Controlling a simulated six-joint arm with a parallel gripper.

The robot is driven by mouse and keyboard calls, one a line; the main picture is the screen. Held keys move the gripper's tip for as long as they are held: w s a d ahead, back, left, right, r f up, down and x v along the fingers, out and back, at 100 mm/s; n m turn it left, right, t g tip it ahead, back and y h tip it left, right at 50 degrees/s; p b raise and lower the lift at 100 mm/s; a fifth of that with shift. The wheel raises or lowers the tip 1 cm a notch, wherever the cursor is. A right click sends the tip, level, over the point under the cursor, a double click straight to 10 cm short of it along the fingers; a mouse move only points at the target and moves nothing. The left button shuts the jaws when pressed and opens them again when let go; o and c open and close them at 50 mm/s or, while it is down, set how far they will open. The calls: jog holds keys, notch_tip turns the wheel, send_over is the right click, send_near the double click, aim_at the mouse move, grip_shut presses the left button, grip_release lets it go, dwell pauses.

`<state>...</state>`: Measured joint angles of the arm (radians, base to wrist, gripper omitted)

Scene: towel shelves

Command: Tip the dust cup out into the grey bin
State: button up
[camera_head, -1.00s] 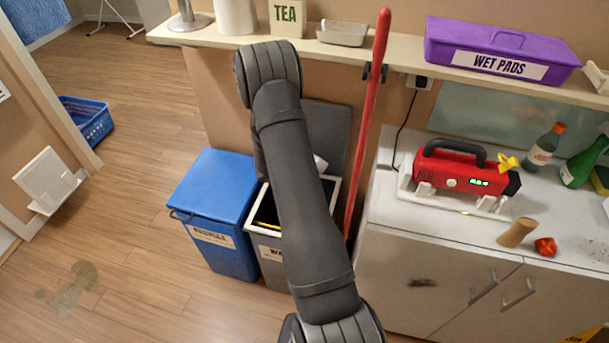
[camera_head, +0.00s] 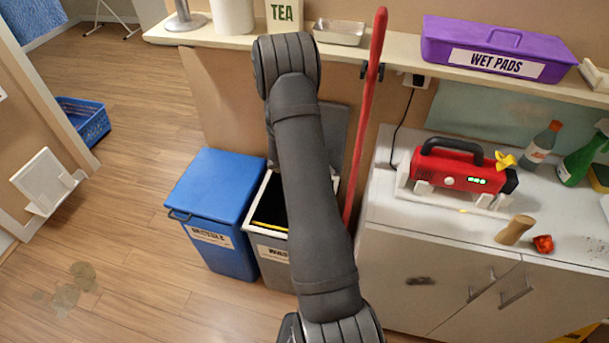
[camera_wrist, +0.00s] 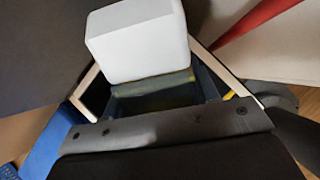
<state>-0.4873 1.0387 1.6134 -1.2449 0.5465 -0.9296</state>
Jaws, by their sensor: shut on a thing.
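The grey bin (camera_head: 267,248) stands open beside the blue recycling bin, with a pale rim, a dark inside and something yellow in it. In the head view my arm reaches across it and hides my gripper and the dust cup. In the wrist view my gripper (camera_wrist: 160,118) is shut on the dust cup (camera_wrist: 155,97), a see-through bluish-grey box with a white block (camera_wrist: 137,42) at its far end. The cup is over the bin's opening, whose pale rim shows on both sides. I cannot tell its exact tilt or whether dust is inside.
The blue recycling bin (camera_head: 212,205) is close on the left. A red pole (camera_head: 367,110) leans close on the right. A shelf (camera_head: 395,66) runs behind. A counter (camera_head: 410,215) on the right carries a red vacuum body (camera_head: 457,172). The left floor is mostly clear.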

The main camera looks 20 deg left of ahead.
jog(key=shift+s+d+f+g+y, duration=0.1)
jog(key=shift+d+g+y, duration=0.1)
jog(key=shift+g+y, duration=0.2)
jog(key=shift+d+f+g+y, duration=0.15)
jog(key=shift+g+y, duration=0.15)
jog(key=shift+g, duration=0.2)
jog(key=shift+a+g+y, duration=0.25)
jog(key=shift+g+y, duration=0.25)
jog(key=shift+g, duration=0.1)
jog(key=shift+w+a+r+n+g+y, duration=0.15)
jog(key=shift+w+a+n+g+y, duration=0.2)
jog(key=shift+w+a+g, duration=0.2)
jog(key=shift+w+a+r+g+y, duration=0.35)
jog(key=shift+w+a+g, duration=0.1)
jog(key=shift+a+g, duration=0.15)
